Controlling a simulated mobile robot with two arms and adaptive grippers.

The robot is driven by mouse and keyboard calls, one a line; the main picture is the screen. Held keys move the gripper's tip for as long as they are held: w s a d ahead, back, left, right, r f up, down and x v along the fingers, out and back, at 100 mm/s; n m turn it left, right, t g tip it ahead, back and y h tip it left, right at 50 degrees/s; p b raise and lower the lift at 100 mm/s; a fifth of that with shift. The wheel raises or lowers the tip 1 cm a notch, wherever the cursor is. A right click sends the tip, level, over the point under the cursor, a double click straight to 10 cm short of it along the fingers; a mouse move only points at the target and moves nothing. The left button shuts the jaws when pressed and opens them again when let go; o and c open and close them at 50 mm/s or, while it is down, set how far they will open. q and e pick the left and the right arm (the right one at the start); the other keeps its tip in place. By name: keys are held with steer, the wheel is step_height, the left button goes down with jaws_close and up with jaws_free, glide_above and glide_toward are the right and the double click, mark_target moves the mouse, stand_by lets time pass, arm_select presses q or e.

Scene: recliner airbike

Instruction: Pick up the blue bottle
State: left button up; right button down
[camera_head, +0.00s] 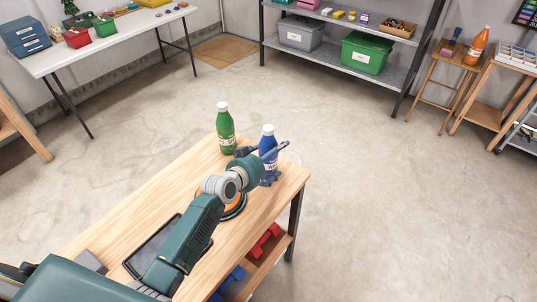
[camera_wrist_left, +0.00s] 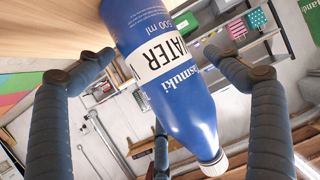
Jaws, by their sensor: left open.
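The blue bottle (camera_head: 267,142) with a white cap and a white label stands upright near the far right corner of the wooden table (camera_head: 283,187). My left gripper (camera_head: 266,162) is open, with its fingers spread around the near side and flanks of the bottle. In the left wrist view, the blue bottle (camera_wrist_left: 172,90) fills the middle between the spread dark fingers (camera_wrist_left: 165,75). Its label reads "WATER" and its cap points down in that picture. Gaps show beside the bottle, and I see no firm grip on it. The bottle's base is partly hidden by the gripper in the head view.
A green bottle (camera_head: 226,130) stands left of the blue bottle, close to my left gripper. A dark tablet (camera_head: 142,258) and a round orange-and-black object (camera_head: 238,207) lie under my left arm. Red dumbbells (camera_head: 265,242) sit on the table's lower shelf. The floor beyond is clear.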

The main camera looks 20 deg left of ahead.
arm_select(q)
steer(key=c, duration=1.7)
steer(key=shift+r, duration=0.2)
steer(key=shift+c, duration=0.4)
steer(key=shift+r, duration=0.1)
